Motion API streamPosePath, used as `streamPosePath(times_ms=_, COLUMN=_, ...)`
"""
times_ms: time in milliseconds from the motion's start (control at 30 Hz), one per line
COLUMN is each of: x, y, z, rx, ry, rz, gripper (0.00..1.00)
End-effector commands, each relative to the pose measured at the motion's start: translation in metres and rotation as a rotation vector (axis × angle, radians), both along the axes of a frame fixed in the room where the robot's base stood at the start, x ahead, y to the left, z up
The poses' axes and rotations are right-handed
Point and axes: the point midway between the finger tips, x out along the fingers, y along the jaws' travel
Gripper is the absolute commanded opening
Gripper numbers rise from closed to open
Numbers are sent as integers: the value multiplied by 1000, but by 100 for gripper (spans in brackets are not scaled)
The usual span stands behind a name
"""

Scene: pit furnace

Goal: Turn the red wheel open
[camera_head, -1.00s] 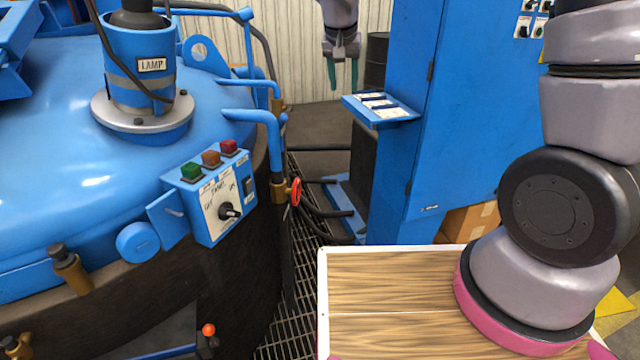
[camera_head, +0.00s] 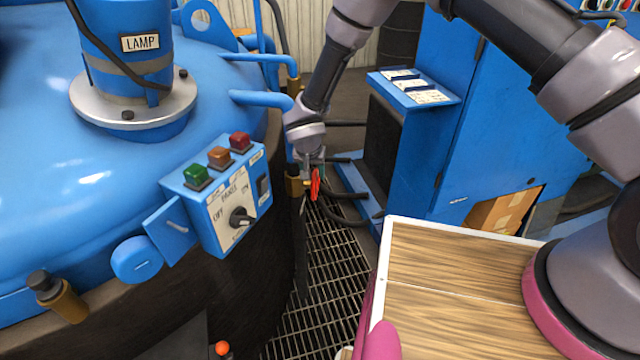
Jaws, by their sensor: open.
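The small red wheel (camera_head: 315,184) sits on a brass valve (camera_head: 294,186) at the end of a blue pipe, on the right side of the blue furnace. My gripper (camera_head: 313,172) is at the wheel, with my arm reaching down to it from above. The jaws are open. The wheel is partly hidden by the gripper and seen nearly edge-on. I cannot tell whether the fingers touch it or stand around its rim.
The control box (camera_head: 220,195) with coloured buttons juts from the furnace to the left of the wheel. A blue cabinet (camera_head: 480,130) with a small shelf (camera_head: 415,90) stands to the right. A metal grating (camera_head: 325,285) covers the floor between them.

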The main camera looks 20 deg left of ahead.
Motion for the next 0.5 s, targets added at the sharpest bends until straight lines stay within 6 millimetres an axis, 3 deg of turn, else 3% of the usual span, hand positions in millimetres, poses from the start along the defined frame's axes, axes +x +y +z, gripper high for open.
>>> streamPosePath(times_ms=300, x=23, y=0, z=-57, rx=-1, ry=2, rz=-3, gripper=50)
streamPosePath(times_ms=500, x=33, y=1, z=-79, rx=-1, ry=1, rz=-3, gripper=50)
